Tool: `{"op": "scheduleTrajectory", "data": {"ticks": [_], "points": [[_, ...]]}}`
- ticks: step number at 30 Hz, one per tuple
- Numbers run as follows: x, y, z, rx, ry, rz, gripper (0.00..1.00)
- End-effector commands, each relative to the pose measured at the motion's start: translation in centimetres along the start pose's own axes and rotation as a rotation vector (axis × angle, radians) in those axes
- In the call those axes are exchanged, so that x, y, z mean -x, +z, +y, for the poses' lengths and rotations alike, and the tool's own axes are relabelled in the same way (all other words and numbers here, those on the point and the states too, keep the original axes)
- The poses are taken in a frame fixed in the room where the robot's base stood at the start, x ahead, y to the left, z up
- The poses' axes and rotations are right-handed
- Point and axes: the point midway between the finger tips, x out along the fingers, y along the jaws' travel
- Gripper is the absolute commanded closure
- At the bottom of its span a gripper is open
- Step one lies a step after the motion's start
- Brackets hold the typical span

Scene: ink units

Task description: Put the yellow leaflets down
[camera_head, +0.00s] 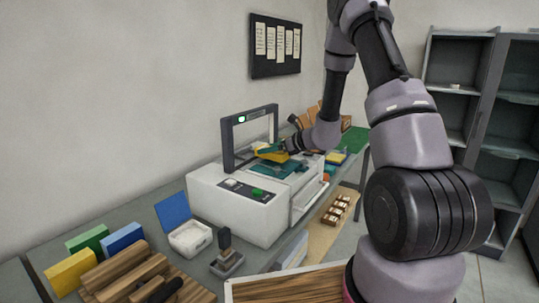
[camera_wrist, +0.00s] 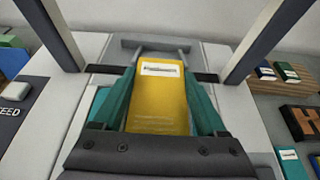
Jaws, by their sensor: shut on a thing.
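The yellow leaflets (camera_wrist: 160,104) form a flat stack with a white label near its far end. My gripper (camera_wrist: 159,82) has its two teal fingers shut on the stack's left and right sides. In the head view the yellow leaflets (camera_head: 276,156) show in my gripper (camera_head: 270,149), over the teal bed of a white machine (camera_head: 238,205). The machine's dark upright frame (camera_head: 228,145) stands beside them, and in the wrist view its posts rise on both sides. I cannot tell whether the stack touches the bed.
Left of the machine are an open white box (camera_head: 190,238) with a blue lid, a stamp (camera_head: 226,258), and yellow, green and blue blocks. Wooden letter blocks (camera_wrist: 303,122) and small packs lie to the right in the wrist view. Grey shelves (camera_head: 458,100) stand at right.

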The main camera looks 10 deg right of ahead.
Motion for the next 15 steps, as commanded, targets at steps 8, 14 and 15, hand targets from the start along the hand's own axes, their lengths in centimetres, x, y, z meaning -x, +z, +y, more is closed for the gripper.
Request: {"op": "scheduleTrajectory", "data": {"ticks": [8, 14, 15], "points": [[-0.8, -1.9, 0.0, 0.000, 0.000, -0.001, 0.88], [-0.8, -1.9, 0.0, 0.000, 0.000, -0.001, 0.88], [-0.9, -2.1, 0.0, 0.000, 0.000, 0.000, 0.88]]}}
